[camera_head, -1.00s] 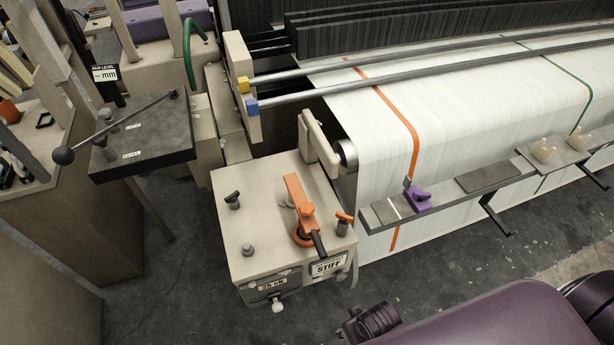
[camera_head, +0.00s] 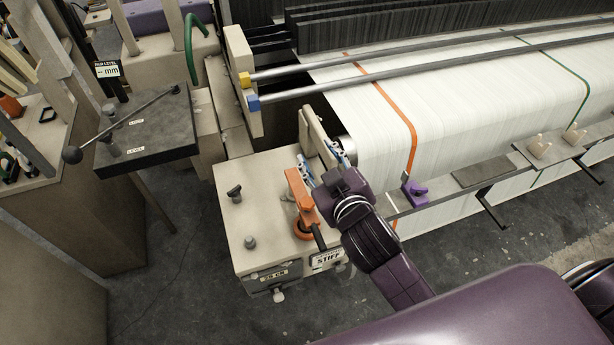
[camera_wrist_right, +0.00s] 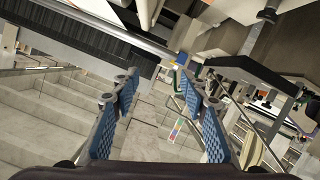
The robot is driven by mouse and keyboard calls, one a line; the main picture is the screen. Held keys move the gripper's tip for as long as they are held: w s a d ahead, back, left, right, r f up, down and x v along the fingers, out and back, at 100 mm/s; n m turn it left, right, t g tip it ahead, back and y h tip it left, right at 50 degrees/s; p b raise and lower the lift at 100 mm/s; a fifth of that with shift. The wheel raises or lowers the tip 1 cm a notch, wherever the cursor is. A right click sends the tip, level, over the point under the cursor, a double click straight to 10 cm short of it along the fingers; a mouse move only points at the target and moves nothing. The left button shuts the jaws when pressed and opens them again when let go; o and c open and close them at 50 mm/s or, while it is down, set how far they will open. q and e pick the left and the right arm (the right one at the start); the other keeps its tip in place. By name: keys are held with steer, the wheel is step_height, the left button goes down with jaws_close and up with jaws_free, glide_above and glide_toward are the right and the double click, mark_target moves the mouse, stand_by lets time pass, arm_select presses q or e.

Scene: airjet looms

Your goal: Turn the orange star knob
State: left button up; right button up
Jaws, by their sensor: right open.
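A beige control box stands at the loom's near corner, its top (camera_head: 262,200) bearing an orange lever (camera_head: 300,193) with a round orange base (camera_head: 302,229) and a black handle end. I cannot tell whether that base is the star knob. A small orange knob seen earlier on the box's right side is now hidden behind my right arm. My right gripper (camera_head: 321,165) is above the box's back right part, right of the lever. Its blue-padded fingers are apart and empty in the right wrist view (camera_wrist_right: 163,95). My left gripper is not in view.
Dark knobs (camera_head: 234,194) stand on the box's left side. A "STIFF" label (camera_head: 327,258) is on its front. White cloth (camera_head: 450,105) and a rail with a purple clamp (camera_head: 415,192) lie to the right. A black lever table (camera_head: 150,135) is at left.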

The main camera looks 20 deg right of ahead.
steer(key=w+a+r+n+t+y, duration=0.1)
steer(key=a+r+n+t+y, duration=0.2)
steer(key=a+r+n+y, duration=0.45)
steer(key=w+a+r+n+t+y, duration=0.2)
steer(key=a+r+n+y, duration=0.2)
steer(key=a+r, duration=0.6)
steer(key=s+a+n+g+y, duration=0.9)
steer(key=a+n+g, duration=0.3)
steer(key=n+g, duration=0.45)
steer(key=n+g+h, duration=0.3)
steer(key=n+h, duration=0.3)
steer(key=h, duration=1.4)
glide_above(307, 203)
step_height(307, 203, down, 23)
steer(key=shift+a+f, duration=0.15)
steer(key=shift+f, duration=0.05)
steer(key=shift+d, duration=0.25)
steer(key=shift+f, duration=0.3)
step_height(307, 203, down, 7)
steer(key=b, duration=0.4)
steer(key=shift+a+f, duration=0.1)
steer(key=shift+f, duration=0.1)
steer(key=shift+w+r, duration=0.1)
